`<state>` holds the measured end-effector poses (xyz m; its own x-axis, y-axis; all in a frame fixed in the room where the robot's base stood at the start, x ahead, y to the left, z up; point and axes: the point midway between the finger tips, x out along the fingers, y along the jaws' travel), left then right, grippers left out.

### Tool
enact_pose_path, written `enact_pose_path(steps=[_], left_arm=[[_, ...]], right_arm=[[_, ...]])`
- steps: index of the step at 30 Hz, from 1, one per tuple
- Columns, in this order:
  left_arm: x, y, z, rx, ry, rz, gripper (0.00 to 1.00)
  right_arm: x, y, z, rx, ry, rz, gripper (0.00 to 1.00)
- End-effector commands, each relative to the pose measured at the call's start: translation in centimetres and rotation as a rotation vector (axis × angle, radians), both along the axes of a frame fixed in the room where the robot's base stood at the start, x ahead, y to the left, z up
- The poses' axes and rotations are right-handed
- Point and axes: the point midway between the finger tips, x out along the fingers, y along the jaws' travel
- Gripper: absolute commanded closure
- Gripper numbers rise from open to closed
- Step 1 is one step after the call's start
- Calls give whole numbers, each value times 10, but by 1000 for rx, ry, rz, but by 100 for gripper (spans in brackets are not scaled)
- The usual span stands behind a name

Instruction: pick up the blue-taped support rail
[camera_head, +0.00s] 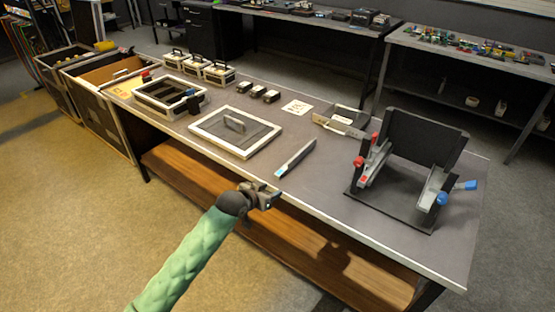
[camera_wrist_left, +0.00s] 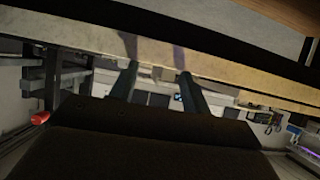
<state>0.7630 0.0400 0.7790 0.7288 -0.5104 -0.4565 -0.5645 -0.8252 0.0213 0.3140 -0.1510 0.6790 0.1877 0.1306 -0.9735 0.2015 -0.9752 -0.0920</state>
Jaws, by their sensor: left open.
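The support rail (camera_head: 297,157) is a slim grey bar lying on the workbench near its front edge, with light blue tape on its near end. My left gripper (camera_head: 268,196) is in front of the bench's front edge, below and slightly left of the rail's taped end and apart from it. In the left wrist view my left gripper (camera_wrist_left: 157,72) shows two dark fingers spread apart with nothing between them. I cannot make out the rail in that view. My right gripper is not in view.
A white-framed panel with a handle (camera_head: 237,132) lies left of the rail. A black fixture with red and blue knobs (camera_head: 414,150) stands to the right. A grey open tray (camera_head: 343,121) lies behind. The bench top (camera_head: 310,190) right of the rail is clear.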

Motion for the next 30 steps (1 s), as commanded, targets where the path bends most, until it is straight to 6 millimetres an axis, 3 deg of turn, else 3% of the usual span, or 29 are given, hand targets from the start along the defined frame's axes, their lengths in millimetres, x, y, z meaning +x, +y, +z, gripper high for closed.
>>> enact_pose_path(steps=[6, 11, 27, 30], left_arm=[[31, -4, 22, -20, -55, -21, 53], [45, -5, 29, -29, -76, -27, 53], [80, -35, 18, -33, -78, -27, 53], [89, -45, 12, -32, -77, -28, 53]], right_arm=[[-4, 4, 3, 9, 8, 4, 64], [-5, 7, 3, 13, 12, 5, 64], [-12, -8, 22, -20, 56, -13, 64], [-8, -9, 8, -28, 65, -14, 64]])
